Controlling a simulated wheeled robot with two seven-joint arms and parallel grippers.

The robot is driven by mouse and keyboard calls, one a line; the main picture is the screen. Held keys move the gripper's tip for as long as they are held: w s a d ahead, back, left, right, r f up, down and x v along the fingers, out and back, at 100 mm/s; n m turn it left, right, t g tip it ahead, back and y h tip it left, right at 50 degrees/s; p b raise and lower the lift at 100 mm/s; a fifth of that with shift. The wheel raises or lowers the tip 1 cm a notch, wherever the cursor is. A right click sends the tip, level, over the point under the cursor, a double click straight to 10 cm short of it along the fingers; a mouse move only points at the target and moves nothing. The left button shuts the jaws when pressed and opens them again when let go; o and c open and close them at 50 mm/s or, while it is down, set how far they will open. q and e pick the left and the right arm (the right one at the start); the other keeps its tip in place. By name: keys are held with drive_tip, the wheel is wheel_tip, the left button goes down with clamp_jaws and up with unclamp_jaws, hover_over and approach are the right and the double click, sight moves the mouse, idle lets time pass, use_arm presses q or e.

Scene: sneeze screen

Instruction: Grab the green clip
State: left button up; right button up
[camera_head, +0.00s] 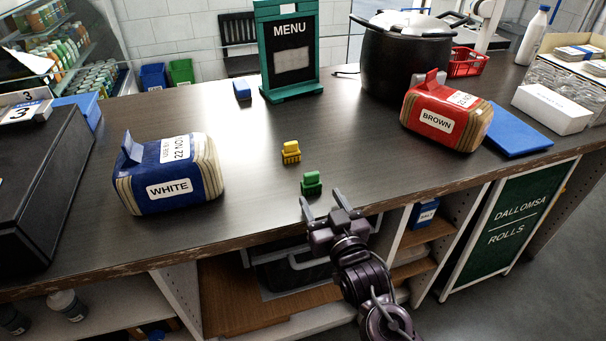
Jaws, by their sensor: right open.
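A small green clip (311,184) stands on the dark counter close to its front edge. My right gripper (322,200) is just in front of the clip, at the counter's front edge. Its two fingers are spread apart and point toward the clip, with nothing visible between them. The clip appears just beyond the fingertips; I cannot tell whether they touch it. A yellow clip (291,152) stands a little behind and to the left of the green one. My left gripper is not in view.
A blue bread bag labelled WHITE (170,188) lies left, and a red bag labelled BROWN (447,122) lies right. A menu stand (290,92), a small blue block (242,90) and a black pot (392,68) stand behind. The counter (250,205) around the clips is clear.

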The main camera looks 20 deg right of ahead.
sight(312, 180)
drive_tip(key=shift+w+r, duration=0.15)
drive_tip(key=shift+w, duration=0.25)
drive_tip(key=shift+w+r+p, duration=0.2)
drive_tip(key=shift+w+p, duration=0.1)
drive_tip(key=shift+w, duration=0.4)
drive_tip(key=w, duration=0.2)
drive_tip(key=w+p, duration=0.1)
drive_tip(key=w, duration=0.1)
drive_tip(key=shift+w+a+r, duration=0.15)
drive_tip(key=shift+w, duration=0.45)
drive_tip(key=c, duration=1.1)
